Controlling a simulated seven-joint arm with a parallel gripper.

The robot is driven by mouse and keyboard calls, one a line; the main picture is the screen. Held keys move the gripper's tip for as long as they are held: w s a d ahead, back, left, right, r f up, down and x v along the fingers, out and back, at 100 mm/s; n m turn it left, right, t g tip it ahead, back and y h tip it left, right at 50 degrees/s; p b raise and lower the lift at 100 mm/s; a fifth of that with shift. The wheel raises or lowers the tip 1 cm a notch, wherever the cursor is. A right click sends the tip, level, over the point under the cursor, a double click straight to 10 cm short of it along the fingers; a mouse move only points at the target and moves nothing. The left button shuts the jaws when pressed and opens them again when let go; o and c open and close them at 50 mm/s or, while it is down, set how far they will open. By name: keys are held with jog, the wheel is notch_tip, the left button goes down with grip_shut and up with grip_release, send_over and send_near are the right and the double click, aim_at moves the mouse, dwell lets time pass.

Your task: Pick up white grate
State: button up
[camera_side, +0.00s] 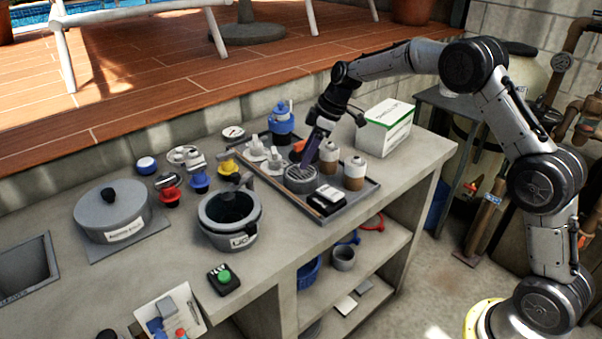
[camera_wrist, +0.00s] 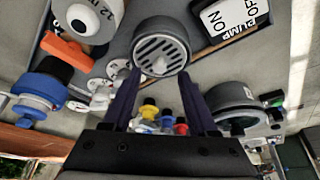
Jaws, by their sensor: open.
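The white grate (camera_side: 301,176) is a round grey-white piece with dark slots on its face, sitting in the tray on the counter. In the wrist view, the grate (camera_wrist: 160,54) shows its slotted face at the upper middle, just beyond my fingertips. My gripper (camera_side: 307,163) points down at the grate from above. In the wrist view, my gripper (camera_wrist: 160,76) is open, with a dark finger on each side and nothing held. The fingertips overlap the lower edge of the grate in that view; I cannot tell whether they touch it.
A grey pot (camera_side: 230,215) stands left of the tray. A white box (camera_side: 385,127) stands behind.

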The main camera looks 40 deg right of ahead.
jog(key=x, duration=0.3)
grip_shut()
dwell(0.3)
